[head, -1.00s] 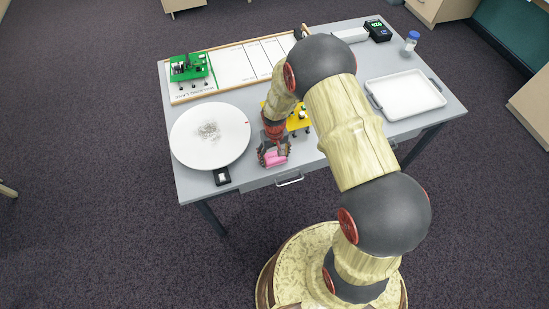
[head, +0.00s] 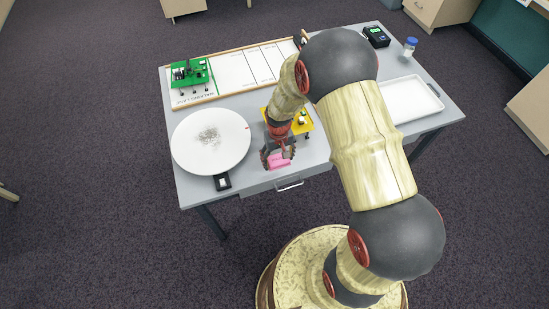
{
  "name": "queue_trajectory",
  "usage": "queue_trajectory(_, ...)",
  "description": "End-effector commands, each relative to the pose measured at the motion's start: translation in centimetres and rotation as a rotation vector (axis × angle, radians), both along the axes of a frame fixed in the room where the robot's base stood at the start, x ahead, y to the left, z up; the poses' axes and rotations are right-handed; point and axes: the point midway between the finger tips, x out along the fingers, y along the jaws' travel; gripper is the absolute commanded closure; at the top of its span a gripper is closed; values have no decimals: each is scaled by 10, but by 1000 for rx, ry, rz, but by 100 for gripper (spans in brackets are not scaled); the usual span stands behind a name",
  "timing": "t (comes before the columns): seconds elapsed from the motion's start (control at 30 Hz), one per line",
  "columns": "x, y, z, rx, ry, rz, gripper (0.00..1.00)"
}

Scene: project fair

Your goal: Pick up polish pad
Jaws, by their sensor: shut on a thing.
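The polish pad is a small pink block (head: 279,162) near the front edge of the grey table, in the head view. My gripper (head: 280,156) points down and is shut on the pad, with a finger on each side of it. The pad's upper part is partly hidden by the gripper. I cannot tell whether the pad touches the table or is just above it.
A round white plate (head: 196,158) with grey bits lies to the left, a small black item (head: 222,182) at its front edge. A yellow board (head: 304,121) stands just behind my gripper. A white tray (head: 412,99) is at right, a green circuit board (head: 188,73) at back left.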

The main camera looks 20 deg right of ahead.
Motion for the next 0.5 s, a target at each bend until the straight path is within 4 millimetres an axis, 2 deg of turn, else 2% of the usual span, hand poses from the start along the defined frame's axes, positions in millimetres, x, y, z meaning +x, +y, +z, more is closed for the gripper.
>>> queue_trajectory(0.03,-8,-3,17,0,-5,-2,57)
queue_trajectory(0.13,-26,-8,39,0,-5,-3,57)
queue_trajectory(0.3,-67,-18,53,0,-2,-3,57)
queue_trajectory(0.5,-96,-26,66,0,-3,-2,57)
